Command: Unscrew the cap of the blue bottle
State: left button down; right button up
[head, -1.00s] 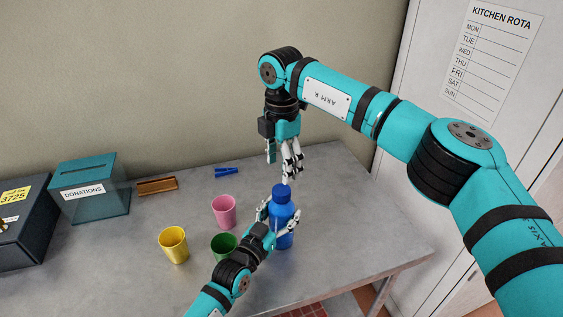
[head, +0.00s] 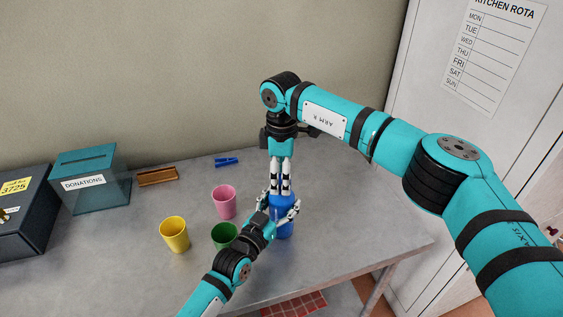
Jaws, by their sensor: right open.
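The blue bottle (head: 284,229) stands upright on the grey table. My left gripper (head: 280,211) comes in from the front left, with a finger against either side of the bottle's upper body; it looks shut on it. My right gripper (head: 281,190) points straight down over the bottle, open, with its fingertips at the height of the cap. The cap is mostly hidden behind these fingers, and I cannot tell whether they touch it.
A pink cup (head: 224,203), a yellow cup (head: 175,235) and a green cup (head: 224,235) stand left of the bottle, the green one close to my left arm. A blue clip (head: 227,161), a brown tray (head: 157,177) and a donations box (head: 90,180) lie farther back. The table's right side is clear.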

jog(key=shift+f, duration=0.6)
